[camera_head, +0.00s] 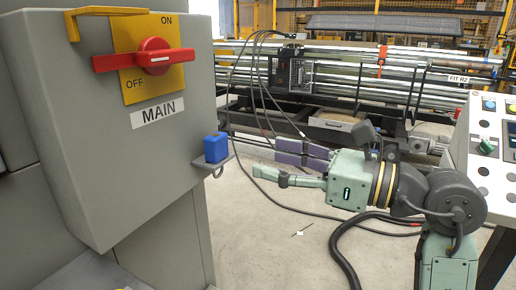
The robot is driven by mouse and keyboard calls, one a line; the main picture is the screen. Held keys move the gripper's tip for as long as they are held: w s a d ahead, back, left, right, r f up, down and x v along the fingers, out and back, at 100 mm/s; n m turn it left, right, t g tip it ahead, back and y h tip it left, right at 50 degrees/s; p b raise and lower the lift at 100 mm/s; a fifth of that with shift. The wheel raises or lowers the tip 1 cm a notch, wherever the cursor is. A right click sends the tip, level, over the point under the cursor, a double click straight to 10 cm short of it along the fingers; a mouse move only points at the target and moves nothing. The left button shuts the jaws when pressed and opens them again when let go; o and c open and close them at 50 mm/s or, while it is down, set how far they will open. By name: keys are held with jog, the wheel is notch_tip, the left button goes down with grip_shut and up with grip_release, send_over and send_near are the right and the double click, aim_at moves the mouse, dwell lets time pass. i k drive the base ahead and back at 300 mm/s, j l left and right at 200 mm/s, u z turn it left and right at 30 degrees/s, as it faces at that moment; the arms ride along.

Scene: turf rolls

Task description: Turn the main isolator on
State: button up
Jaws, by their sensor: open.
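The main isolator has a red rotary handle (125,62) on a yellow plate (136,38) with ON at the top and OFF at the lower left. The handle lies almost level, its left end beside and above OFF. A MAIN label (157,111) is below the plate, on a grey cabinet (95,150). My gripper (279,164) is open and empty, to the right of the cabinet and well away from the handle. It points left, with its fingers apart.
A blue block (216,148), perhaps a padlock, sits on a small grey bracket (228,163) sticking out at the cabinet's right edge. A yellow bar (110,11) projects above the plate. A control panel (488,145) is at right. Machinery with long rails (420,62) stands behind. Cables cross the floor.

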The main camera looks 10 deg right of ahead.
aim_at(154, 56)
jog(key=k+l, duration=0.2)
jog(key=l, duration=0.2)
jog(key=k+l, duration=0.2)
jog(key=l, duration=0.2)
jog(key=k+l, duration=0.2)
jog(key=l, duration=0.2)
